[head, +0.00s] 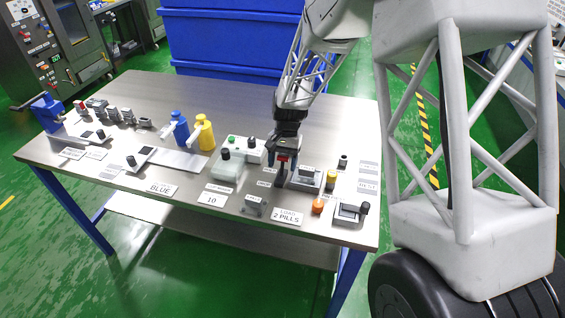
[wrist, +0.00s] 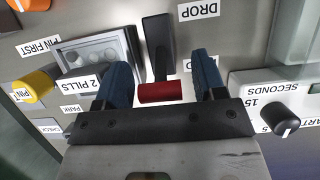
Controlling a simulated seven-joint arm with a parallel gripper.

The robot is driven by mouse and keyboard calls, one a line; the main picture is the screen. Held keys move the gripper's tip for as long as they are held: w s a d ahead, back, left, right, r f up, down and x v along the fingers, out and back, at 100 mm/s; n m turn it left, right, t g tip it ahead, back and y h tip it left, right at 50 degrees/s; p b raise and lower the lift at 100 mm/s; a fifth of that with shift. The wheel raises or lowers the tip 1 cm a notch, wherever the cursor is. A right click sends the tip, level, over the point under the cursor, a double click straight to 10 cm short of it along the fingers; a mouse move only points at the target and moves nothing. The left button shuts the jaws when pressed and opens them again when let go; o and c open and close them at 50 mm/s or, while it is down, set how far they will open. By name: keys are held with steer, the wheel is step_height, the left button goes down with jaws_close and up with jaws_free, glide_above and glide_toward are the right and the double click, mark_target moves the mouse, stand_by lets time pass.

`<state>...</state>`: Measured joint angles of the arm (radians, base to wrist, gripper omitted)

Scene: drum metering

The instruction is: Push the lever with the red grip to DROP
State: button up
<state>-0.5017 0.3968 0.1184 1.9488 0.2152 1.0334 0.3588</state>
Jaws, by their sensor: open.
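The lever is a black bar (wrist: 158,42) with a red cylindrical grip (wrist: 160,93) in the wrist view. The DROP label (wrist: 198,10) lies beyond the lever's black end, at the top right. My gripper (wrist: 162,72) is open, with a blue finger on each side of the red grip. Gaps show on both sides, so neither finger appears to touch it. In the head view my gripper (head: 287,166) points down over the right part of the table, and a bit of red shows at its fingers. Another label by the right finger is partly hidden.
In the head view, yellow (head: 206,134) and blue (head: 180,130) bottles stand left of my gripper. The table's back is clear.

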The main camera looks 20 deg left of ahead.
mark_target(281, 177)
jaws_close()
stand_by(0.5)
steer(key=shift+s, duration=0.15)
steer(key=shift+s+r+t, duration=0.1)
steer(key=shift+s+t, duration=0.35)
steer(key=shift+t, duration=0.6)
steer(key=shift+s+t, duration=0.45)
steer(key=shift+t, duration=0.6)
steer(key=shift+s+t, duration=0.4)
steer(key=shift+t, duration=0.5)
steer(key=shift+s+t, duration=0.35)
steer(key=shift+t, duration=0.55)
steer(key=shift+s+f+t, duration=0.2)
steer(key=shift+f+t, duration=0.1)
steer(key=shift+t, duration=0.2)
jaws_free()
